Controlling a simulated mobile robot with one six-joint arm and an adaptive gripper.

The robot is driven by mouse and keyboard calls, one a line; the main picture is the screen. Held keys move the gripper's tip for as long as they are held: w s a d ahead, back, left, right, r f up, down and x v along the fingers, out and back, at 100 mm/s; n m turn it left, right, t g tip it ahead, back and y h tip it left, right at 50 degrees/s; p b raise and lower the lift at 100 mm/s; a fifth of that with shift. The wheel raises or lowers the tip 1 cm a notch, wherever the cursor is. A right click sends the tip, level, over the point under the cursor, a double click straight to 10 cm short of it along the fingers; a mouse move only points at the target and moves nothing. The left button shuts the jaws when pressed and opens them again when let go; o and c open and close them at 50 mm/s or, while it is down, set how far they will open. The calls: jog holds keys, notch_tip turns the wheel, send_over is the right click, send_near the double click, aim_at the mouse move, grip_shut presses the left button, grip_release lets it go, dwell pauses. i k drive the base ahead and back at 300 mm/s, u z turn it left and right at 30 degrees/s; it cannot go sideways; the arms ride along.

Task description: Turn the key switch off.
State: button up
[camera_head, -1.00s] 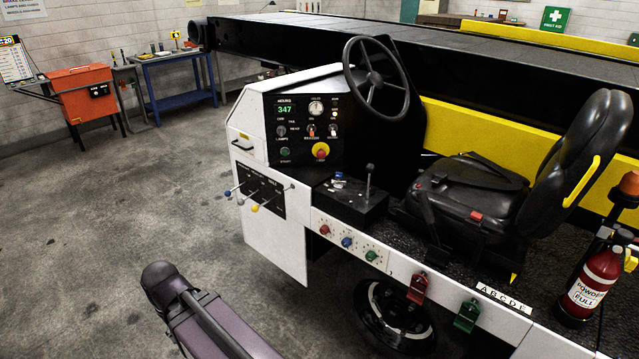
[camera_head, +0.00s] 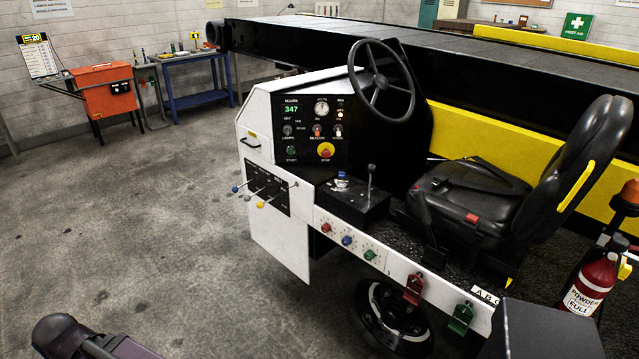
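The dash panel (camera_head: 304,131) of the belt loader carries a green display reading 347, a round gauge, small switches and a red and yellow stop button (camera_head: 326,151). A small silver and blue item (camera_head: 342,180) sits on the black console beside the lever. It may be the key switch, but it is too small to tell, and so is its position. My gripper is not in view. Parts that look like my own arm show at the bottom left and bottom right edges.
The steering wheel (camera_head: 380,78) stands right of the panel, and a black lever (camera_head: 370,182) rises from the console. Several coloured-knob levers (camera_head: 262,189) stick out from the white side. The black seat (camera_head: 480,200) is at right. Open concrete floor (camera_head: 130,220) lies left.

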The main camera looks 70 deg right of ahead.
aim_at(339, 184)
jog(key=u, duration=0.1)
jog(key=i, duration=1.4)
jog(key=z, duration=4.9)
jog(key=i, duration=0.1)
jog(key=u, duration=2.2)
